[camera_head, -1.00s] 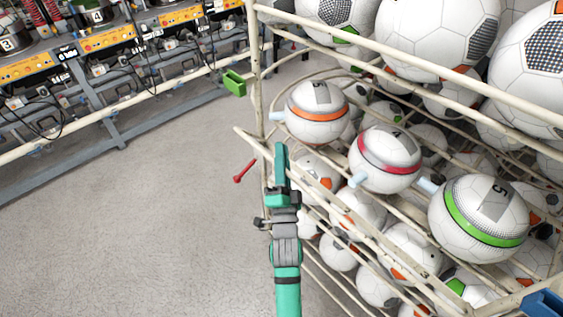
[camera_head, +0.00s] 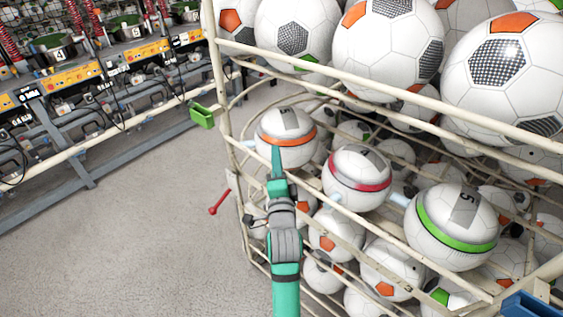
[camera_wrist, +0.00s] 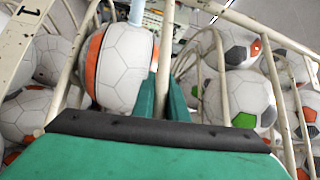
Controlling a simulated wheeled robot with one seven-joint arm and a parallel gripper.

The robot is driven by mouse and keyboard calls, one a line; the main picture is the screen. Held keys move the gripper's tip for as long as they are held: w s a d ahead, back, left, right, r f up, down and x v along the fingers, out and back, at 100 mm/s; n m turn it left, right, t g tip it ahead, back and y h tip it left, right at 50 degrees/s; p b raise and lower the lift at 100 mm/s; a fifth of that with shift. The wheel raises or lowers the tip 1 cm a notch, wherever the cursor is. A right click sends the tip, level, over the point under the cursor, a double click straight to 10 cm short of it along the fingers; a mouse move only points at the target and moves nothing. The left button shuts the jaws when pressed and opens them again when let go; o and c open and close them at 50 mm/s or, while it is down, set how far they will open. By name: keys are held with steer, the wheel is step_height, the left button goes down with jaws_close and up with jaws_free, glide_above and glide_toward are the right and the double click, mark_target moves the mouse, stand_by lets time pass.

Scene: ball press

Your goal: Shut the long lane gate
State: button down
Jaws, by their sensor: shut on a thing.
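The long lane gate is a cream tube rail (camera_head: 350,222) that slants along the front of the ball rack, past three banded balls: orange (camera_head: 286,150), red (camera_head: 357,190) and green (camera_head: 452,240). My teal gripper (camera_head: 277,165) reaches over the far end of this rail, in front of the orange-banded ball. In the wrist view my gripper (camera_wrist: 161,95) has its two fingers on either side of a cream tube (camera_wrist: 166,45), shut on it. The orange-banded ball (camera_wrist: 118,70) is just left of the fingers. My gripper hides part of the rail.
A red handle (camera_head: 217,202) hangs at the rack's left. A green box (camera_head: 201,115) sits on a rail near the corner post (camera_head: 217,70). Large footballs (camera_head: 390,40) fill the upper shelf. Grey floor (camera_head: 120,230) is free at left; a machine row stands behind.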

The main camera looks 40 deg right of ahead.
steer(key=shift+d+f, duration=0.3)
steer(key=shift+f, duration=0.1)
steer(key=c, duration=1.8)
jaws_free()
steer(key=shift+o, duration=0.2)
steer(key=shift+a, duration=0.1)
steer(key=v, duration=1)
steer(key=shift+s+a, duration=0.15)
steer(key=shift+s, duration=0.2)
